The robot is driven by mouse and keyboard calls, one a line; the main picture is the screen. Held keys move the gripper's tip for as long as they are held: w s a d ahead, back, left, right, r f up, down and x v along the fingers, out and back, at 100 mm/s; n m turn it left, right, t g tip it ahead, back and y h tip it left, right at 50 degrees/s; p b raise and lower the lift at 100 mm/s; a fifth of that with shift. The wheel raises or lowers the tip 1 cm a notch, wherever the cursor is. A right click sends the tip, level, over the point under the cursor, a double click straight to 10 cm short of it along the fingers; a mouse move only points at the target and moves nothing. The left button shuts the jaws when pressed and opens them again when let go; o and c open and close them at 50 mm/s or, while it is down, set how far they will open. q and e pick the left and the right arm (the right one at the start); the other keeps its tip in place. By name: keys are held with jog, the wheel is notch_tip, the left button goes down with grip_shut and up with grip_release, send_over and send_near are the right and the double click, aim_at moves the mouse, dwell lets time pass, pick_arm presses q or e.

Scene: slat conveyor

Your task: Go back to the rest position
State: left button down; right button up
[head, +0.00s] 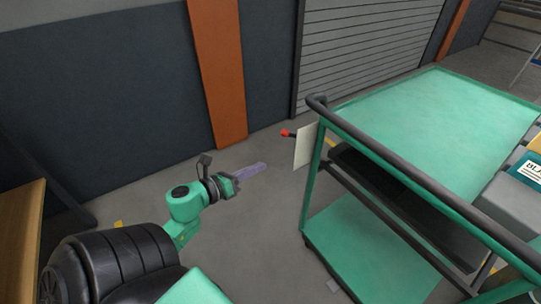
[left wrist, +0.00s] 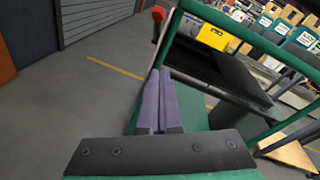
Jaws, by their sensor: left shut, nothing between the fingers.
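My left gripper (head: 264,167) is at the end of my green left arm, over the grey floor left of the green cart. Its two purple fingers lie together with nothing between them. In the left wrist view the left gripper (left wrist: 159,75) also shows its fingers side by side and touching. The gripper is apart from the cart and holds no object. My right gripper is in neither view.
A green two-level cart (head: 430,110) with a black handle bar stands at the right. A wooden surface (head: 20,235) is at far left. Open floor lies between.

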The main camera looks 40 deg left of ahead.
pick_arm(q)
jog(key=shift+s+r, duration=0.2)
jog(key=shift+s, duration=0.5)
jog(key=s+a+f+n+g+y+p, duration=0.1)
jog(key=s+a+f+n+g+y, duration=0.15)
jog(key=f+n, duration=0.8)
jog(key=s+a+f+n+g+y+p, duration=0.1)
jog(key=s+f+n+g+y+p, duration=0.15)
jog(key=f+n, duration=0.8)
jog(key=s+d+f+n+g+h, duration=0.1)
jog(key=s+d+f+n+g, duration=0.3)
jog(key=s+f, duration=0.8)
jog(key=s+d+f+n+g+h+p, duration=0.1)
jog(key=s+d+f+n+g, duration=0.4)
jog(key=s+d+f, duration=0.3)
jog(key=s+f+g, duration=0.1)
jog(key=s+f, duration=0.2)
jog(key=shift+s+d+f, duration=0.35)
jog(key=shift+s, duration=0.05)
